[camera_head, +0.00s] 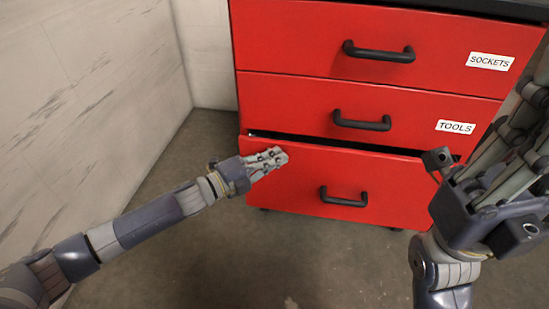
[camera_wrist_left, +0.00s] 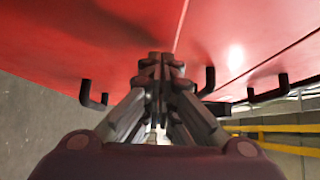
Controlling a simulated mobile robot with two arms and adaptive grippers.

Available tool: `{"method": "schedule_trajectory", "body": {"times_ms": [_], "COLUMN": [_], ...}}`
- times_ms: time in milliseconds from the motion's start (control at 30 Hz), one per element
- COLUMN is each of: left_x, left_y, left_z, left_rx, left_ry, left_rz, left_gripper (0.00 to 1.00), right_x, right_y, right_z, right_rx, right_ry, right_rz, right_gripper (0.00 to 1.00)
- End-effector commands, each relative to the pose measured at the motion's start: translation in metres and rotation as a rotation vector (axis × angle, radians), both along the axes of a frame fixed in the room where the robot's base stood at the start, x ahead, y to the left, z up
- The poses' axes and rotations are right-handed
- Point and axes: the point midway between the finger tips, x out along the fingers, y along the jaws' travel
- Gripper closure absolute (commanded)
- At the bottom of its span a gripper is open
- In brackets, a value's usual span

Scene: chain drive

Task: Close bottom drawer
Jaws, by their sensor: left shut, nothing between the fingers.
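The bottom drawer (camera_head: 310,178) of the red cabinet stands slightly open, with a dark gap along its top edge. It has a black bar handle (camera_head: 343,197). My left gripper (camera_head: 284,155) is shut and empty, at the upper left part of the drawer front; it seems to touch or nearly touch it. In the left wrist view the shut fingers (camera_wrist_left: 160,62) point at a red face. My right gripper (camera_head: 490,150) is at the right edge in the head view, in front of the cabinet's right side; its fingers run partly out of frame.
Above are the tools drawer (camera_head: 290,100) and the sockets drawer (camera_head: 290,35), both shut, each with a black handle. A pale wall (camera_head: 90,100) stands to the left. The grey floor (camera_head: 240,260) in front is clear.

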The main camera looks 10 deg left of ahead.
Motion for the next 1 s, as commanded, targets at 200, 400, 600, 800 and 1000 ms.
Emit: {"method": "schedule_trajectory", "body": {"times_ms": [200, 400, 600, 800, 1000], "left_x": [0.009, 0.035, 0.049, 0.050, 0.051], "left_y": [0.000, 0.000, 0.000, 0.000, 0.001], "left_z": [0.000, -0.001, 0.000, 0.001, 0.002], "left_rx": [-0.001, -0.001, 0.001, 0.000, -0.001], "left_ry": [-0.002, -0.002, -0.001, -0.001, -0.002], "left_rz": [0.001, 0.002, 0.000, 0.003, 0.006], "left_gripper": [1.00, 1.00, 1.00, 1.00, 1.00], "right_x": [0.000, 0.000, -0.001, -0.003, -0.002], "right_y": [0.000, 0.000, 0.000, 0.000, 0.000], "right_z": [-0.001, -0.002, 0.001, 0.003, 0.004], "right_rx": [0.000, -0.001, -0.001, -0.001, -0.001], "right_ry": [0.000, 0.001, -0.010, -0.019, -0.018], "right_rz": [0.000, 0.000, 0.000, 0.000, -0.001], "right_gripper": [1.00, 1.00, 1.00, 1.00, 1.00]}}
